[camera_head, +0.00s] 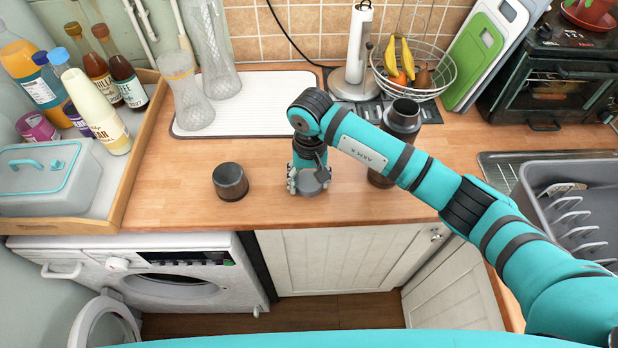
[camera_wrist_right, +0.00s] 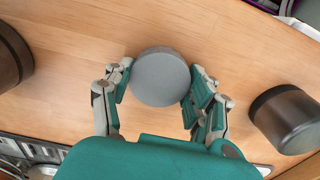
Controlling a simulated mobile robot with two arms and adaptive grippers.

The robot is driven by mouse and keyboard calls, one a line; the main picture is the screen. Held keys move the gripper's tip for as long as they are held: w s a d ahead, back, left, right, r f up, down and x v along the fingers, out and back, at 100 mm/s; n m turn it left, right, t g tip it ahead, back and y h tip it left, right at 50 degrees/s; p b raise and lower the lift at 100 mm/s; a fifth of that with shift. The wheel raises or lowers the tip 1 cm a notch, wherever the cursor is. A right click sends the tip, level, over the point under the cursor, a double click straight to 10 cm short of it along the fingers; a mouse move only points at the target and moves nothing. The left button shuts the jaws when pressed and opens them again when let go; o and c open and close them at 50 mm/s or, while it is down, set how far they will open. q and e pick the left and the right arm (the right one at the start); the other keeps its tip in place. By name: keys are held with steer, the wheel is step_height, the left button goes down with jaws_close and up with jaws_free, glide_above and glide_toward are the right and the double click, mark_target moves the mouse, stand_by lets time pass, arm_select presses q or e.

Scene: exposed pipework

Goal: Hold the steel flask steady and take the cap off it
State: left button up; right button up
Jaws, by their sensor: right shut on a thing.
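My right gripper (camera_head: 308,182) reaches down to the wooden counter near its front edge. It is shut on a grey round thing (camera_wrist_right: 160,77) with a flat, smooth top, one finger at each side. In the head view the grey top (camera_head: 315,182) shows at the fingers; I cannot tell whether it is a capped flask or a loose cap. A tall dark metallic cylinder (camera_head: 403,116) stands to the right, partly hidden behind my right arm. A short dark cylinder (camera_head: 230,182) stands upright to the left, apart from the gripper; it also shows in the wrist view (camera_wrist_right: 286,120). My left gripper is not in view.
A wooden tray (camera_head: 148,135) with bottles stands at the left. A white ribbed board (camera_head: 255,112) with glass vessels on it lies behind. A wire fruit basket (camera_head: 440,72) and paper towel holder are at the back. A grey dish rack (camera_head: 545,190) is at the right.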

mark_target(310, 181)
steer(key=o, duration=1.3)
steer(key=shift+r+p, duration=0.2)
steer(key=shift+p, duration=0.15)
step_height(310, 181, up, 12)
steer(key=b, duration=0.4)
steer(key=shift+d+f, duration=0.1)
steer(key=shift+s+f, duration=0.1)
